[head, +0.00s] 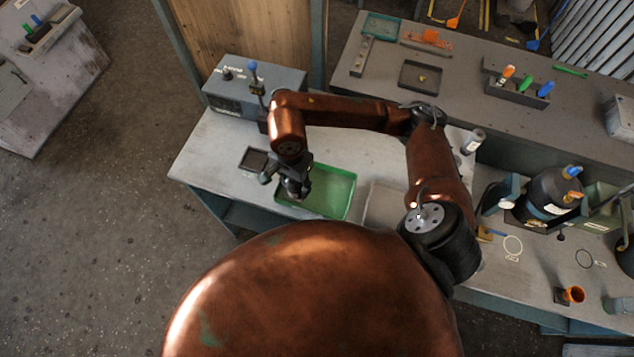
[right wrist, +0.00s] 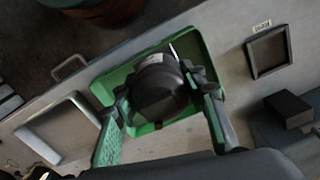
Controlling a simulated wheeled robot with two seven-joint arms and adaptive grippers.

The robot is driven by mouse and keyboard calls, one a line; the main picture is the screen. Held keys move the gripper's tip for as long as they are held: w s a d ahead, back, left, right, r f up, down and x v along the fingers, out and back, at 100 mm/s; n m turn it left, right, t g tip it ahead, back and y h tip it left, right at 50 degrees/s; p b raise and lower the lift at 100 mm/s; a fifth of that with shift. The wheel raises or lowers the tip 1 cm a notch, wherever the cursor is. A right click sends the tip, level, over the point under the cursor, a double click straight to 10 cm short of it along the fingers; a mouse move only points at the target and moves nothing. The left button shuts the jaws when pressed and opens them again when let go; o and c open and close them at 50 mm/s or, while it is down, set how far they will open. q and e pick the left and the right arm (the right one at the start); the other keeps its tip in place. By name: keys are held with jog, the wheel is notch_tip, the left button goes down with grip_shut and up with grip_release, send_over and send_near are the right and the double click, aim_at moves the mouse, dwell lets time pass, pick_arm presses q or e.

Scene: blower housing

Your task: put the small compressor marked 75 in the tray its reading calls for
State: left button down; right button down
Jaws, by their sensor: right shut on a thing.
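My right gripper (head: 290,182) is over the left part of the green tray (head: 335,190). In the right wrist view, its fingers (right wrist: 165,110) are on both sides of a dark, rounded compressor (right wrist: 157,85), shut on it. The compressor is seen against the green tray (right wrist: 204,50); I cannot tell whether it touches the tray floor. The mark 75 cannot be read. In the head view the gripper mostly hides the compressor. A light grey tray (head: 378,207) lies right of the green one, partly behind my arm. My left gripper is not in view.
A small dark tray (head: 254,160) with a label lies left of the green tray. A grey box with levers (head: 238,90) stands behind it. A big dark machine (head: 548,195) stands at the right. A back bench (head: 455,70) holds tools and small trays.

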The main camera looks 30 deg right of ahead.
jog(key=d+f, duration=0.2)
jog(key=w+d+f, duration=0.1)
jog(key=d+f, duration=0.1)
jog(key=d+f+p, duration=0.1)
jog(key=d+f, duration=0.1)
jog(key=d, duration=0.1)
jog(key=shift+w+f, duration=0.15)
jog(key=shift+f, duration=0.05)
jog(key=f, duration=0.1)
jog(key=f+p, duration=0.1)
jog(key=f, duration=0.1)
jog(key=shift+d+f, duration=0.3)
jog(key=shift+w+f, duration=0.1)
jog(key=shift+f, duration=0.15)
jog(key=c, duration=1.2)
grip_release()
